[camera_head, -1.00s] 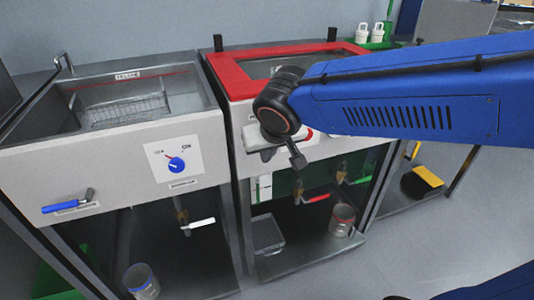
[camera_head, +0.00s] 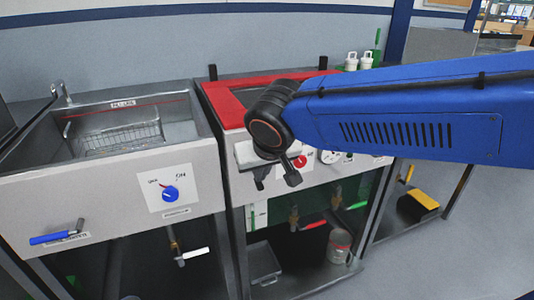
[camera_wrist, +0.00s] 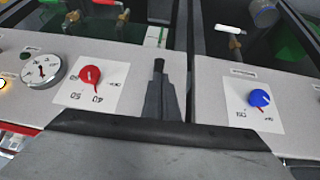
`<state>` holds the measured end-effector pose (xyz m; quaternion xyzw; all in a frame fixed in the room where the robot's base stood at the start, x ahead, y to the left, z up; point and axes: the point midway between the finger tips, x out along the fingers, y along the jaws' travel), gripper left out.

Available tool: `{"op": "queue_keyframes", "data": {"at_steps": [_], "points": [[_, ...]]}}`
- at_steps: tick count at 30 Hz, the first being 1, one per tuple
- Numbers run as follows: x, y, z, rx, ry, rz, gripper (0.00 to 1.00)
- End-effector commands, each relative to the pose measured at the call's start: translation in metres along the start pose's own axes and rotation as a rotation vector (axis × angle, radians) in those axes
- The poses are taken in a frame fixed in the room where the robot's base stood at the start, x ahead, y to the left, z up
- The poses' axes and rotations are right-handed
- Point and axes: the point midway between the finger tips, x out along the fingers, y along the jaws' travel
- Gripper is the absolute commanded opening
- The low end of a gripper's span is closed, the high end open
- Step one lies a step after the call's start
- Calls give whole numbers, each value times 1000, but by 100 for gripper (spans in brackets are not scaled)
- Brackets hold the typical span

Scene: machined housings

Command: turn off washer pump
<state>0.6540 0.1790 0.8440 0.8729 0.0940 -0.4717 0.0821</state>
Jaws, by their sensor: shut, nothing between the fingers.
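The blue knob (camera_head: 170,194) sits on a white plate marked OFF and ON on the left basin's front panel. Its red mark leans up and left, toward the OFF side, in the head view. The knob also shows at the right of the wrist view (camera_wrist: 260,98), turned upside down. My gripper (camera_head: 292,178) is shut and empty in front of the red-rimmed unit's panel, right of the blue knob and apart from it. Its closed fingers (camera_wrist: 158,68) point between the blue knob and a red knob (camera_wrist: 90,74) in the wrist view.
The left basin (camera_head: 110,169) holds a wire basket. A blue-handled lever (camera_head: 50,239) and a white-handled valve (camera_head: 192,254) are nearby. The red-rimmed unit (camera_head: 225,104) has a gauge (camera_wrist: 43,71) and a red valve handle (camera_head: 315,224). Open floor lies at the right.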

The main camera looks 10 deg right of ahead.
Motion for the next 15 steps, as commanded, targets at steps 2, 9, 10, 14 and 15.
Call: {"op": "queue_keyframes", "data": {"at_steps": [2,9,10,14,15], "points": [[-17,0,-1,0,4,-2,0],[-66,0,0,-1,4,-2,0],[-72,0,-1,-1,4,-3,0],[-97,0,0,-2,3,-3,0],[-104,0,0,-2,2,-2,0]]}}
